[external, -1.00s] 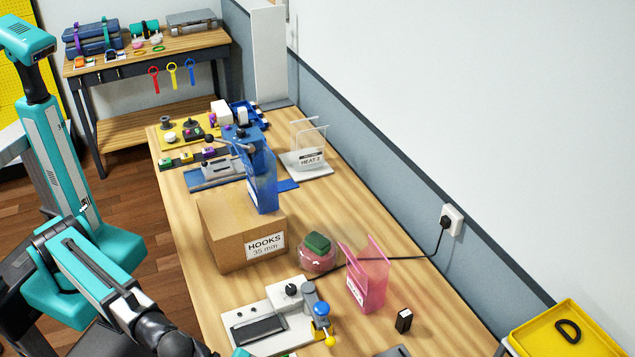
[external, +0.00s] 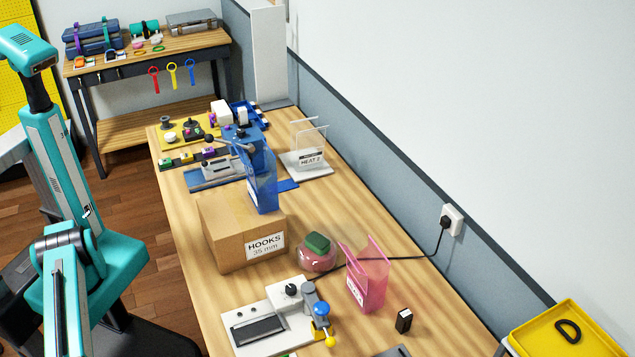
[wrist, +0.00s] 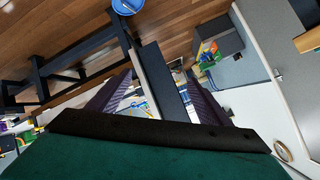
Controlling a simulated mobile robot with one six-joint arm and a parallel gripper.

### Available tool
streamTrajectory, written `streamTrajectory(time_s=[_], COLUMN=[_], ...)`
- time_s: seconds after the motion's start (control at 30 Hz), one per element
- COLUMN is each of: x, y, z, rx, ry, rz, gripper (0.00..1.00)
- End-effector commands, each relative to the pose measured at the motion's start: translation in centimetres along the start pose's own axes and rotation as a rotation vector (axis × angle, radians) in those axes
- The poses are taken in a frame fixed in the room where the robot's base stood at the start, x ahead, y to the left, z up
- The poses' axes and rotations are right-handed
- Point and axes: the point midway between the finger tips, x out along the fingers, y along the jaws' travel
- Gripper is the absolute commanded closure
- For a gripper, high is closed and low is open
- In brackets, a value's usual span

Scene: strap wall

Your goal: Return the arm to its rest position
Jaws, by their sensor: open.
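My arm (external: 72,270) stands at the left edge of the external view, off the left side of the wooden workbench. Its lower link runs down out of the frame, so my gripper is hidden there. In the wrist view my gripper (wrist: 160,92) shows two dark ribbed fingers spread apart. No object is held between them. Past the fingers are a dark bench frame and the wooden floor, seen tilted.
The workbench (external: 395,265) carries a cardboard hooks box (external: 225,235), a pink holder (external: 365,285), a white device (external: 265,325) and a blue stand (external: 263,185). A yellow tray (external: 590,345) is at lower right. A blue round container (wrist: 128,5) shows in the wrist view.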

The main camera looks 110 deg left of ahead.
Motion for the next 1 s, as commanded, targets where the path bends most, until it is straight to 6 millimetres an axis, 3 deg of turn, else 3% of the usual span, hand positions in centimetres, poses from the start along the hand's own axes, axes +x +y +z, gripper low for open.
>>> streamTrajectory(time_s=[0.03,0.2,0.33,0.47,0.77,1.0], x=[0.6,1.8,2.3,2.6,1.6,-1.8], y=[2.3,7.8,10.2,11.0,9.4,7.5], z=[-0.1,0.6,2.8,6.5,19.2,30.7], rx=[0.021,0.071,0.079,0.060,-0.081,-0.250], ry=[0.008,0.017,-0.009,-0.066,-0.288,-0.504], rz=[0.026,0.094,0.132,0.160,0.197,0.207], gripper=[0.28,0.28,0.28,0.28,0.28,0.28])
